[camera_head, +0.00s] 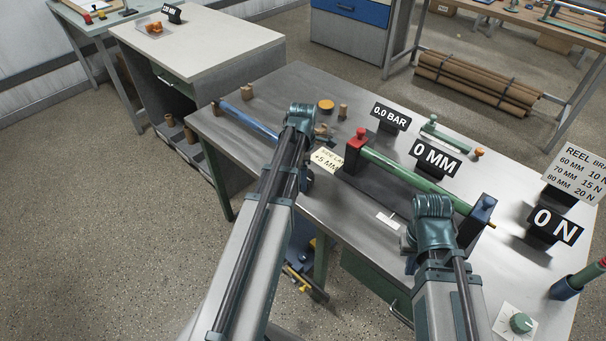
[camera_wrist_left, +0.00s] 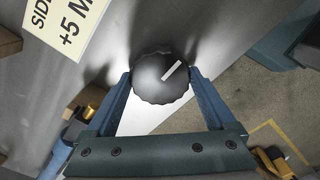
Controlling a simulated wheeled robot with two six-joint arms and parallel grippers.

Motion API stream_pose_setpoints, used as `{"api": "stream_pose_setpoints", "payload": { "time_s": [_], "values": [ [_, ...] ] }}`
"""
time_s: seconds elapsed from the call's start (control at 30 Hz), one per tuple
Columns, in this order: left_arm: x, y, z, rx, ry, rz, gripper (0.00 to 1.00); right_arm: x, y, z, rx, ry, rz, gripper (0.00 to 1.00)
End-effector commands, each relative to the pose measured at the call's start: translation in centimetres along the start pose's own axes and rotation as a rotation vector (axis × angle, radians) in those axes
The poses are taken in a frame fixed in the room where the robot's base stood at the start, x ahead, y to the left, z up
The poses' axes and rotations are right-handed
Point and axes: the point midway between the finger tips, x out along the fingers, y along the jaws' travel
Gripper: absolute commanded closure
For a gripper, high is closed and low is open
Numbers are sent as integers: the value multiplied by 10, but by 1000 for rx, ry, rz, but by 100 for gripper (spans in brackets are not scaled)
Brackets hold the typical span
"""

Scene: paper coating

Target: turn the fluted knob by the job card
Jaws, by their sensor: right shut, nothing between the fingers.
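The fluted knob (camera_wrist_left: 151,88) is dark and round with a scalloped rim and a white pointer mark slanting to the upper right, in the left wrist view. My left gripper (camera_wrist_left: 160,76) has one blue finger on each side of it, at or very near its rim; I cannot tell whether they press on it. The job card (camera_wrist_left: 66,28) lies above left of the knob, reading "SIDE" and "+5 M", cut by the frame; it also shows in the head view (camera_head: 326,160). My left arm hides the knob there. My right gripper (camera_head: 409,241) is shut and empty, at the bench's front.
On the steel bench (camera_head: 225,126) stand displays reading 0.0 BAR (camera_head: 390,117), 0 MM (camera_head: 435,159) and 0 N (camera_head: 555,226). A green knob (camera_head: 521,323) sits on a pale plate at the lower right.

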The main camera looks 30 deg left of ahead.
Motion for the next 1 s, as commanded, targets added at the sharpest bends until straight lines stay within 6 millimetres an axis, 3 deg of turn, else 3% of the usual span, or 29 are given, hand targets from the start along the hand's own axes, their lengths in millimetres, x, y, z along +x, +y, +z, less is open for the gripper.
{"api": "stream_pose_setpoints", "payload": {
  "time_s": [0.03,0.13,0.53,1.0],
  "values": [
    [0,0,0,0,0,0,49,0,0,0,0,0,0,100],
    [0,0,0,0,0,0,67,0,0,0,0,0,0,100],
    [0,0,0,96,0,0,67,0,0,0,0,0,0,100],
    [0,0,0,514,0,0,67,0,0,0,0,0,0,100]
  ]
}}
